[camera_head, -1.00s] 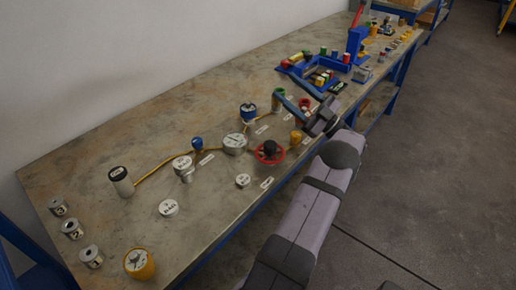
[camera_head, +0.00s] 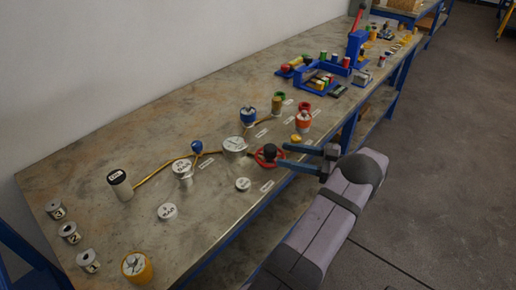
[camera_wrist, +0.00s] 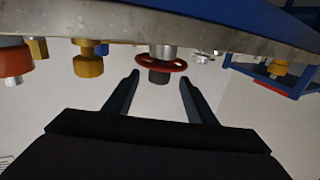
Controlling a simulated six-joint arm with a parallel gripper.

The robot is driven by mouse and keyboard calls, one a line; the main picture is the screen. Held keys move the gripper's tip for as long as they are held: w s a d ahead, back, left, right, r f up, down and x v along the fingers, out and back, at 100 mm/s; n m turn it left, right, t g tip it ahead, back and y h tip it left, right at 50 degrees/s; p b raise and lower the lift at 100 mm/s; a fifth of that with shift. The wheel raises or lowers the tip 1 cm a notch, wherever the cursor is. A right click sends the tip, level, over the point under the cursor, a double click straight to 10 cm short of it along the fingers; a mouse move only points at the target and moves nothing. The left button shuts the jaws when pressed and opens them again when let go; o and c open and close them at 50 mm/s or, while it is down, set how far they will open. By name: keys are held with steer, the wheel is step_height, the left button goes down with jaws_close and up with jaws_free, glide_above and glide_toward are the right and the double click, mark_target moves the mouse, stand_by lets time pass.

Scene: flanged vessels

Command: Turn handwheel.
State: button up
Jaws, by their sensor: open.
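The red handwheel (camera_head: 259,161) with a black hub stands near the front edge of the bench, at the middle in the head view. My gripper (camera_head: 282,155) is open and comes in from the right, its two blue-grey fingers pointing at the handwheel and their tips close to its rim. In the wrist view, the handwheel (camera_wrist: 175,66) shows just beyond and between the fingertips of my gripper (camera_wrist: 160,77). Nothing is held. Whether a fingertip touches the rim, I cannot tell.
A large silver flanged vessel (camera_head: 235,145) stands left of the handwheel. A yellow knob (camera_head: 296,139) and an orange-and-white vessel (camera_head: 303,122) stand behind the fingers. A small silver disc (camera_head: 243,184) lies in front. Blue trays (camera_head: 320,85) sit farther back.

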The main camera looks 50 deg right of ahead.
mark_target(259, 152)
steer(key=p+x, duration=0.2)
steer(key=x, duration=0.8)
steer(key=shift+w, duration=0.1)
steer(key=c, duration=1)
steer(key=shift+d+r+m+h+p, duration=0.1)
steer(key=shift+r+m+h+p, duration=0.1)
steer(key=shift+m+h+p, duration=0.3)
steer(key=shift+c, duration=0.2)
steer(key=shift+d+f+m+t+h, duration=0.2)
steer(key=shift+m+t+h, duration=0.15)
steer(key=shift+h, duration=0.35)
steer(key=o, duration=1)
steer(key=shift+o, duration=0.2)
steer(key=shift+b+v, duration=0.55)
steer(key=shift+v, duration=3.05)
